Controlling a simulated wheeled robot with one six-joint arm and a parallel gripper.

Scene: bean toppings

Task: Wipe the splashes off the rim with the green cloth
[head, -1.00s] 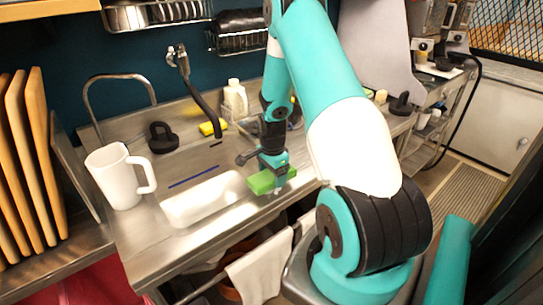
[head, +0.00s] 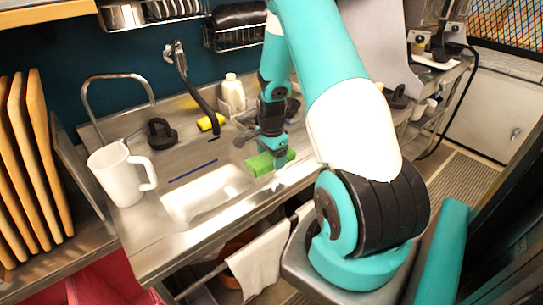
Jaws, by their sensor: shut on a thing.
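The green cloth (head: 258,165) is a small folded bundle at the right end of the white rectangular basin (head: 178,208). My gripper (head: 275,160) is shut on the cloth and holds it low, close to the steel counter (head: 165,250). I cannot tell whether the cloth touches the surface. A small whitish spot (head: 277,186) shows on the counter just in front of the cloth. Other splashes on the rim are too small to make out.
A white jug (head: 122,175) stands left of the basin. A black object (head: 160,135), a yellow sponge (head: 211,121) and a white bottle (head: 232,93) sit behind. A pale towel (head: 258,266) hangs from a rail below the front edge.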

